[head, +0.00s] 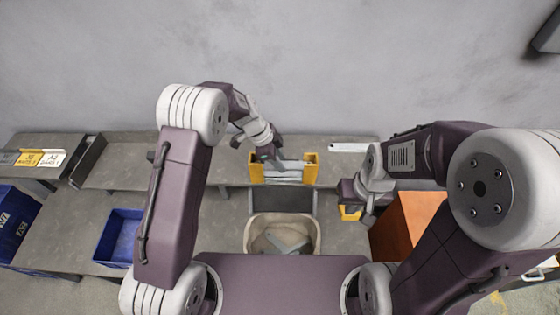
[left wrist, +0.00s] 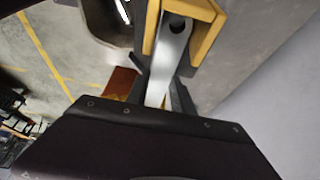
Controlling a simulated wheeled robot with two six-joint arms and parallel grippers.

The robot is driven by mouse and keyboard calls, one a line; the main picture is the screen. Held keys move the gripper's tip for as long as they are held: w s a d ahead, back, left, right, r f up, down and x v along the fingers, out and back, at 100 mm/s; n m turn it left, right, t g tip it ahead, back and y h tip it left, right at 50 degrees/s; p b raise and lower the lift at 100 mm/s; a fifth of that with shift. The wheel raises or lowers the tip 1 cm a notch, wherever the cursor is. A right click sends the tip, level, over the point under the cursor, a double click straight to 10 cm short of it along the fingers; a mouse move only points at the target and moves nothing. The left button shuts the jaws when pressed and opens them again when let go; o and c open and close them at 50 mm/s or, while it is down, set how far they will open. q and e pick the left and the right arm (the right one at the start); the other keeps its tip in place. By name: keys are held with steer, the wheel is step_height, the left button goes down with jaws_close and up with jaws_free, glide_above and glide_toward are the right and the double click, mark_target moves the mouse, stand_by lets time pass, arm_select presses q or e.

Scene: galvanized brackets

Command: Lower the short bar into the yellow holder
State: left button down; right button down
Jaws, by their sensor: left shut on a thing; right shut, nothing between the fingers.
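My left gripper (head: 270,158) is shut on the short bar (head: 290,165), a silvery flat strip, at the yellow holder (head: 311,168) on the back shelf. In the left wrist view the bar (left wrist: 167,65) runs from between the dark fingers (left wrist: 160,92) to its holed end, which lies between the yellow walls (left wrist: 205,38) of the holder. I cannot tell whether the bar rests on the holder's bottom. My right gripper (head: 368,214) is shut and empty, to the right and nearer, beside a small yellow object (head: 349,213).
A beige bin (head: 249,242) with grey metal pieces (head: 288,244) stands in front of the holder. An orange-brown box (head: 405,220) is at right, partly behind my right arm. A blue bin (head: 119,237) is at left. A white strip (head: 350,147) lies at the back right.

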arm_select(q)
steer(key=c, duration=1)
jaws_free()
steer(key=b+v, duration=0.1)
steer(key=v, duration=0.8)
steer(key=shift+r, duration=0.1)
